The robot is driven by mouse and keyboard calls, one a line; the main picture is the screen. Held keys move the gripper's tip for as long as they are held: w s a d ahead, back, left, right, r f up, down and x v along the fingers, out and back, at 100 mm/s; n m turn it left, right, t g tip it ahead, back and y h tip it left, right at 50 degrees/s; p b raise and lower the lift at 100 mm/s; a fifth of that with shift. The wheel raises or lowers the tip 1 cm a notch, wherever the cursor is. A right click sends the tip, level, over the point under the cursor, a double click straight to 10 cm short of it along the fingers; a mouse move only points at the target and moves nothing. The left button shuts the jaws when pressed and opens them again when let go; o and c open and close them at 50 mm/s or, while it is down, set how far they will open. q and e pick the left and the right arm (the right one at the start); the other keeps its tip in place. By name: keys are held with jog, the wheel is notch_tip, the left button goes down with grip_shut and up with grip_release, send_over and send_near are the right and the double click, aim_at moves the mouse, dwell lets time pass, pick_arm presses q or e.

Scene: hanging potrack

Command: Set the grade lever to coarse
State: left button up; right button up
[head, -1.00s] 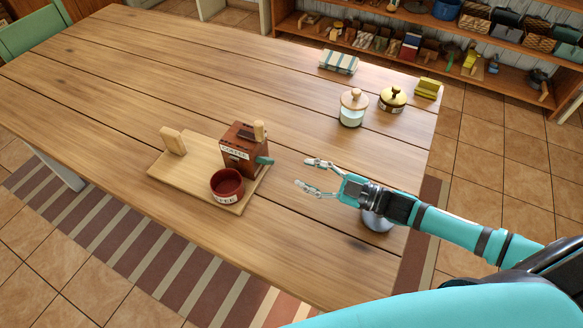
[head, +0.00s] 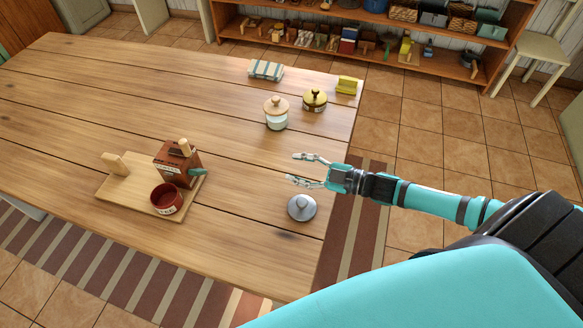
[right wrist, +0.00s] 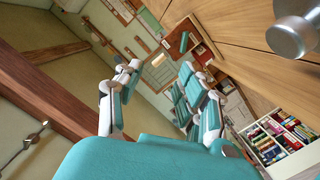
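A dark red-brown wooden grinder box (head: 178,163) stands on a light wooden board (head: 126,196) at the table's left-centre. I cannot read the lever's setting. A red cup (head: 167,198) stands in front of the box. My right gripper (head: 298,168) is open and empty, to the right of the lever and well apart from it. Its spread fingers also show in the right wrist view (right wrist: 158,85). My left gripper is out of view.
A grey round metal object (head: 302,207) stands on the table below my right gripper. Table between gripper and grinder is clear.

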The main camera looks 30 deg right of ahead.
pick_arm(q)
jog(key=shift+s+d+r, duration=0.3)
pick_arm(e)
jog(key=shift+m+h, duration=0.4)
jog(key=shift+h, duration=0.4)
jog(key=shift+d+f, duration=0.35)
jog(key=shift+d, duration=0.3)
jog(key=shift+d+f, duration=0.35)
jog(key=shift+d, duration=0.3)
jog(key=shift+d+f, duration=0.35)
jog(key=shift+d, duration=0.3)
